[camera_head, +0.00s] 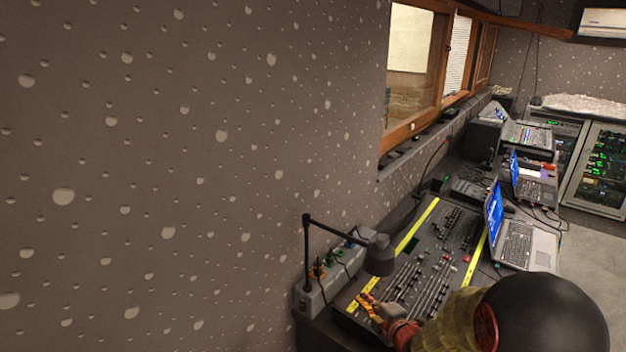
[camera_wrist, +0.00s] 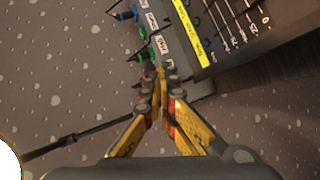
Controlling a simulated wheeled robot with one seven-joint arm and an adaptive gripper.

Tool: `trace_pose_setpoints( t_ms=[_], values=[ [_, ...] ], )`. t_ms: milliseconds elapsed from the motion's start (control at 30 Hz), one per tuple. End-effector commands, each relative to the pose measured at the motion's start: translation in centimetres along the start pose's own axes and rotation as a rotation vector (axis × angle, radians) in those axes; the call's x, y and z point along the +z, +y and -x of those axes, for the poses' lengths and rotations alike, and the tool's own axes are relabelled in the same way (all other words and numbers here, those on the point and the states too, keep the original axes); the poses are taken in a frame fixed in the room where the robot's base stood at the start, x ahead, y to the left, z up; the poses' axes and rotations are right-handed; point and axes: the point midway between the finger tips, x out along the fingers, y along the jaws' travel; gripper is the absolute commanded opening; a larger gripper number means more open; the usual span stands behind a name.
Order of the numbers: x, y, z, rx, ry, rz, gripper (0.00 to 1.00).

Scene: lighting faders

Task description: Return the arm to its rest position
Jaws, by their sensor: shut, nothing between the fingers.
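My gripper (camera_head: 371,305) is at the lower left corner of the lighting console (camera_head: 353,301), in front of or over its yellow edge strip. In the wrist view my gripper (camera_wrist: 160,72) is shut, with its orange fingers together and nothing between them. The console (camera_wrist: 238,52) shows there at the upper right, with its yellow strip and printed fader scale. I cannot tell whether the fingertips touch anything. My arm reaches in from the bottom right of the head view and hides part of the console's near side.
A black desk lamp (camera_head: 381,254) leans over the console's left side. A grey box (camera_head: 312,302) with coloured plugs stands beside it. Laptops (camera_head: 522,243) stand to the right. The speckled wall (camera_head: 180,180) borders the desk on the left. Grey floor (camera_head: 590,245) is clear at right.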

Motion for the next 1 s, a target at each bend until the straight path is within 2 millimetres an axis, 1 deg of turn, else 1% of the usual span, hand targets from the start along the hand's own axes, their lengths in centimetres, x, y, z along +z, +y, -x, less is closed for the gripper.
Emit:
trace_pose_setpoints(
  t_ms=[33,67,100,167,200,267,300,367,400,467,500,533,567,600,700,800,833,900,1000],
  values=[
    [0.5,2.7,1.5,-0.016,-0.055,-0.06,0.0],
    [0.9,3.7,2.4,-0.032,-0.09,-0.103,0.0],
    [1.3,4.9,3.8,-0.052,-0.136,-0.167,0.0],
    [1.7,6.5,6.1,-0.076,-0.204,-0.267,0.0],
    [1.8,7.4,7.8,-0.09,-0.248,-0.336,0.0],
    [1.9,8.6,10.6,-0.106,-0.313,-0.447,0.0],
    [1.8,9.1,12.6,-0.117,-0.355,-0.524,0.0],
    [1.4,9.7,15.7,-0.13,-0.414,-0.64,0.0],
    [0.9,9.9,17.9,-0.138,-0.45,-0.72,0.0],
    [0.0,9.8,21.2,-0.151,-0.504,-0.842,0.0],
    [-0.7,9.6,23.5,-0.16,-0.537,-0.924,0.0],
    [-1.3,9.4,25.2,-0.168,-0.562,-0.986,0.0],
    [-1.9,9.0,26.9,-0.176,-0.585,-1.046,0.0],
    [-2.9,8.5,29.1,-0.187,-0.614,-1.125,0.0],
    [-5.3,6.9,33.9,-0.218,-0.676,-1.301,0.0],
    [-7.3,5.2,37.6,-0.25,-0.725,-1.433,0.0],
    [-7.8,4.8,38.4,-0.258,-0.737,-1.463,0.0],
    [-8.7,4.0,39.8,-0.275,-0.758,-1.514,0.0],
    [-9.3,3.4,40.9,-0.289,-0.775,-1.551,0.0]
  ],
)
